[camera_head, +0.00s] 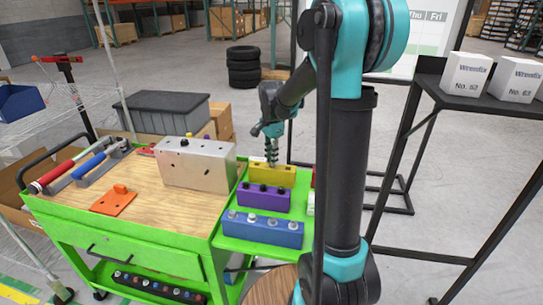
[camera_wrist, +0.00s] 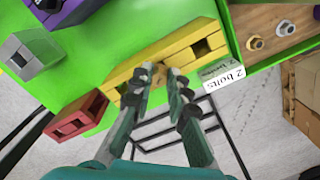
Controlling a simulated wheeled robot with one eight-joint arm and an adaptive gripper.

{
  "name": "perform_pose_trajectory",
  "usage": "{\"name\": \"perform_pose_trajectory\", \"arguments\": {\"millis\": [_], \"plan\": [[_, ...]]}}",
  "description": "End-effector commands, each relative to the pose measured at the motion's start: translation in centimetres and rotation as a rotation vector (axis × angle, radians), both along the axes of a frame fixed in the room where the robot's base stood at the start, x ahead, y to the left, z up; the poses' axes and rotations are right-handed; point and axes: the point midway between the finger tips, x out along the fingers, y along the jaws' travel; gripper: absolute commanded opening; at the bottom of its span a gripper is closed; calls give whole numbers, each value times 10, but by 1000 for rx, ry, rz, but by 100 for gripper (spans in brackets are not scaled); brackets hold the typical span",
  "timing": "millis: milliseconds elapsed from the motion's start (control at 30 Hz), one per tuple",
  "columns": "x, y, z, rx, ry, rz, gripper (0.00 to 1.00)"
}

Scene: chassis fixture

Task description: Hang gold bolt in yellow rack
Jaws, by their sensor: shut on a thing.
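The yellow rack (camera_head: 272,174) stands at the back of the cart's green side shelf in the head view. In the wrist view the yellow rack (camera_wrist: 187,50) runs diagonally, with dark square openings near both ends. My gripper (camera_wrist: 172,77) is at the middle of the rack, fingertips close together against or just over it; I cannot tell if they touch. A small bit of the gold bolt (camera_wrist: 158,69) shows between the fingertips; the rest is hidden by fingers and rack. In the head view my gripper (camera_head: 271,158) points down at the yellow rack.
The purple rack (camera_head: 263,197) and blue rack (camera_head: 262,228) stand in front of the yellow one. A red block (camera_wrist: 77,118) is beside it. A metal box (camera_head: 195,165) stands left on the cart.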

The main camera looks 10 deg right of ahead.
Motion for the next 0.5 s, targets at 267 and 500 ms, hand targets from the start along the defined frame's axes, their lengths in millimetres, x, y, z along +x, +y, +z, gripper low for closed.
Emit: {"name": "perform_pose_trajectory", "arguments": {"millis": [267, 500], "plan": [[0, 0, -7, 0, 0, 0, 0], [0, 0, -7, 0, 0, 0, 24]]}}
